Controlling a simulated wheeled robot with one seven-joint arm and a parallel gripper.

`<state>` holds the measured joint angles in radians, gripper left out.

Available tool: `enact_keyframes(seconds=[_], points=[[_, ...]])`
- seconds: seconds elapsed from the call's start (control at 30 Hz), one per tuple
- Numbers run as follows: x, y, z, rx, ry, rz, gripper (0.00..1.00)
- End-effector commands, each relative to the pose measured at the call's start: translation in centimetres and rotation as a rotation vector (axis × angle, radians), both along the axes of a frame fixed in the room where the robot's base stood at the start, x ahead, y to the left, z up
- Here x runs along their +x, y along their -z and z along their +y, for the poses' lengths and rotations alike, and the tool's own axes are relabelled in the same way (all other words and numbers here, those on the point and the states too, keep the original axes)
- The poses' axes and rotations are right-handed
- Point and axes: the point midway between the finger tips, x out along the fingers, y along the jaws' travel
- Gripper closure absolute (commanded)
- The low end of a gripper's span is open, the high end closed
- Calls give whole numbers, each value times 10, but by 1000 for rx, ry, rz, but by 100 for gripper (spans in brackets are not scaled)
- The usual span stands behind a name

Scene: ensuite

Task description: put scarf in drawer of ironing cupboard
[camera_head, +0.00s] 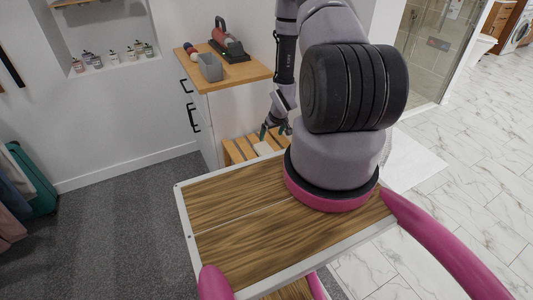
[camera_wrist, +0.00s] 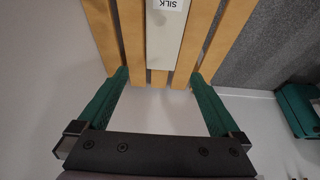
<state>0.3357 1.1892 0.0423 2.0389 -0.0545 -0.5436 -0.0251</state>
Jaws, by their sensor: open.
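My gripper (camera_head: 275,132) is open, its two green fingers apart over a wooden slatted surface beside the cupboard. The wrist view shows the fingers (camera_wrist: 158,76) on either side of a pale flat strip-like thing (camera_wrist: 165,45) with a white label reading "SILK". It lies along the slats, with nothing gripped. I cannot tell whether this is the scarf; no other scarf is clear. The ironing cupboard (camera_head: 207,134) has a wooden top and dark handles on its left face. Its drawer fronts are seen edge-on and look shut.
Small bottles (camera_head: 115,55) line a wall niche. A teal suitcase (camera_head: 35,180) is at the left. Grey carpet (camera_head: 110,240) before the cupboard is clear.

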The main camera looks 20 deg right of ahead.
Motion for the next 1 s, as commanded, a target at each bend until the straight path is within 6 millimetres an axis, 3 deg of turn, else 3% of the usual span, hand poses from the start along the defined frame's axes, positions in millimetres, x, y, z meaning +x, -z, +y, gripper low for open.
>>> enact_keyframes(seconds=[0.03,0.17,0.4,0.67,1.0], points=[[-6,12,1,5,-4,5,0],[-10,28,3,8,-11,3,0],[4,63,4,8,-13,3,0],[11,83,5,8,-12,4,0],[25,124,6,8,-12,4,0]])
